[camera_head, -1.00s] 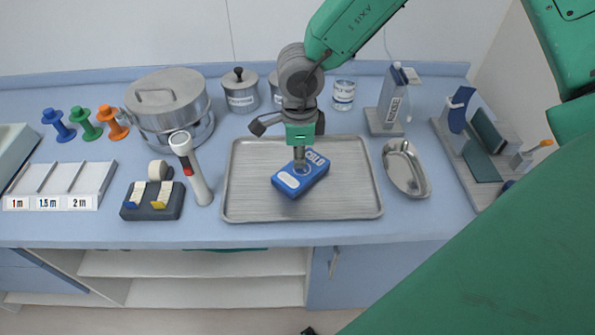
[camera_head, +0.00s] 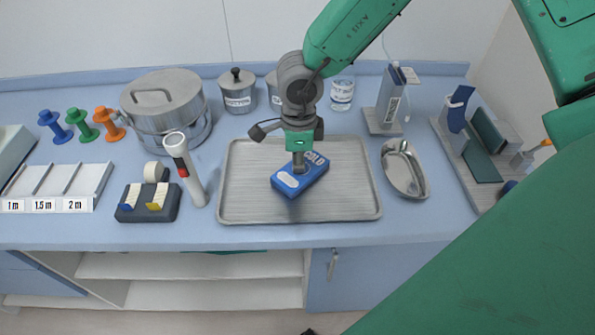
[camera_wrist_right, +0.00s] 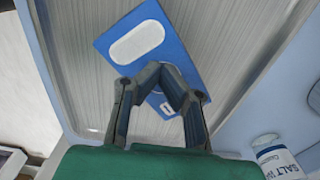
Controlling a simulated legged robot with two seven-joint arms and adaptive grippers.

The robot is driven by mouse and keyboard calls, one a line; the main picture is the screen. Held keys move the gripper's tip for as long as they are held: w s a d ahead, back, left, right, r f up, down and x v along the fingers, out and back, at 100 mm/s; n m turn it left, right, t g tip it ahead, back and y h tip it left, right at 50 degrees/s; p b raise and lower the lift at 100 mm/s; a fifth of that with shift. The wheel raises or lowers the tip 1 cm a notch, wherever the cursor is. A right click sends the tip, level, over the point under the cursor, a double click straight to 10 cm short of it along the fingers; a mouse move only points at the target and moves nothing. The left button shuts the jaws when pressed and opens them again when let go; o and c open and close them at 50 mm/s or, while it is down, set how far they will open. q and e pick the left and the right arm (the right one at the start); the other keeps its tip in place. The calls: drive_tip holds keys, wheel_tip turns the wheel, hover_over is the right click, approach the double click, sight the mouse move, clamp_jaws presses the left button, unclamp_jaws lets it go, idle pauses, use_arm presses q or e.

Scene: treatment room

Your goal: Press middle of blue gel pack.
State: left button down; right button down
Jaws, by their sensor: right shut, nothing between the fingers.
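The blue gel pack (camera_head: 308,180), with a white oval and the word COLD on it, lies on the metal tray (camera_head: 350,206). My right gripper (camera_head: 298,168) points down with its fingers shut and empty, its tips over the middle of the pack. The pack also shows in the right wrist view (camera_wrist_right: 170,50), partly hidden behind the fingers of the gripper (camera_wrist_right: 163,70). The tips look at or just above the pack's surface; I cannot tell whether they touch. My left gripper is out of view.
Left of the tray stand a white flashlight-like tool (camera_head: 188,170) and a dark tape holder (camera_head: 148,203). A metal kidney dish (camera_head: 405,175) lies to the right. Pots and jars stand behind. The tray around the pack is clear.

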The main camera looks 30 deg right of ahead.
drive_tip(key=shift+s+d+f, duration=0.1)
drive_tip(key=shift+d, duration=0.15)
drive_tip(key=shift+a, duration=0.25)
drive_tip(key=shift+f+p, duration=0.1)
drive_tip(key=shift+p, duration=0.3)
idle(0.4)
idle(0.4)
drive_tip(key=shift+r+p, duration=0.95)
drive_tip(key=shift+p, duration=0.15)
wheel_tip(320, 180, up, 5)
drive_tip(key=p, duration=0.6)
drive_tip(key=shift+r, duration=0.2)
drive_tip(key=shift+f, duration=0.1)
